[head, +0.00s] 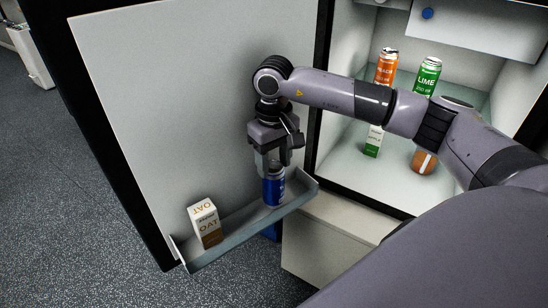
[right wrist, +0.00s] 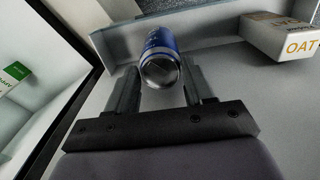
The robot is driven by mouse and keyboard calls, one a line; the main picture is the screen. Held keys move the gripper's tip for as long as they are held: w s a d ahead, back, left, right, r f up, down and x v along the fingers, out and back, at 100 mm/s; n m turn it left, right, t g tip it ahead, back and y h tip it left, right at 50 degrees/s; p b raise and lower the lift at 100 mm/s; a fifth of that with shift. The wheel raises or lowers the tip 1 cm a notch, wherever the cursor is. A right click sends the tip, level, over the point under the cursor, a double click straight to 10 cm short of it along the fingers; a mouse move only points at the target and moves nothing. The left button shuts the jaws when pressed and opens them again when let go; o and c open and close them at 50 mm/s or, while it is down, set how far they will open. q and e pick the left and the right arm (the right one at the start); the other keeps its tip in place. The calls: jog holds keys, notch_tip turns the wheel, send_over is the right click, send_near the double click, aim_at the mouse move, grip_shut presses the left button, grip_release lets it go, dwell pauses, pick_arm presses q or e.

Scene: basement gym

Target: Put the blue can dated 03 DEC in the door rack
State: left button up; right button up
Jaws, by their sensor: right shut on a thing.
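The blue can (head: 273,187) stands upright at the right end of the door rack (head: 238,238), on the inside of the open fridge door. My right gripper (head: 272,166) points down from above and is shut on the can's upper part. In the right wrist view the can (right wrist: 160,62) shows between the two fingers, end towards the camera, with the rack's wall (right wrist: 215,38) behind it. Its date cannot be read. Whether its base bears fully on the rack floor is hard to tell. My left gripper is not in view.
An oat carton (head: 206,223) stands at the rack's left end, with free room between it and the can. In the fridge are an orange can (head: 386,66), a green lime can (head: 428,76), a green-white carton (head: 373,141) and a brown item (head: 424,161).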

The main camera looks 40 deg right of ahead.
jog(key=shift+f+b, duration=0.45)
jog(key=shift+f, duration=0.1)
jog(key=o, duration=1.3)
jog(key=shift+o, duration=0.2)
notch_tip(320, 180, up, 6)
jog(key=shift+p, duration=0.5)
jog(key=shift+r, duration=0.6)
